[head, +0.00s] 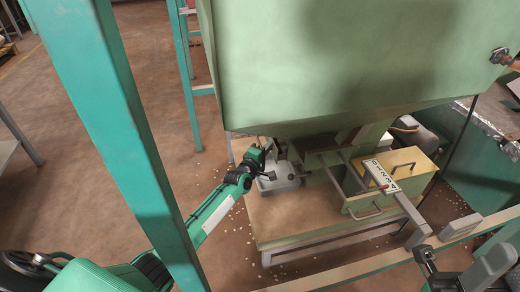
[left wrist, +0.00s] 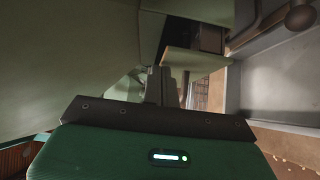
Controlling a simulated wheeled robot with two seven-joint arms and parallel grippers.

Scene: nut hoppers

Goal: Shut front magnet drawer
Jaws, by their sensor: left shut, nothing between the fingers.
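A yellow-green box (head: 412,165) with a bar handle (head: 365,217) on its near face stands on the platform below the hopper. It has an open-looking front section, and a lettered plate (head: 380,176) lies across it. I cannot tell for sure which part is the front magnet drawer or how far out it stands. My left gripper (head: 266,158) is left of this box, under the hopper's lower edge, near a small grey tray (head: 275,184). Its fingers (left wrist: 160,84) are shut and empty in the left wrist view.
The large green hopper (head: 330,60) hangs low above the work area. A teal post (head: 110,110) crosses the left of the head view. The platform (head: 290,215) has bare room at its front left. In the left wrist view, a grey panel (left wrist: 280,85) with a round knob (left wrist: 301,17) is at right.

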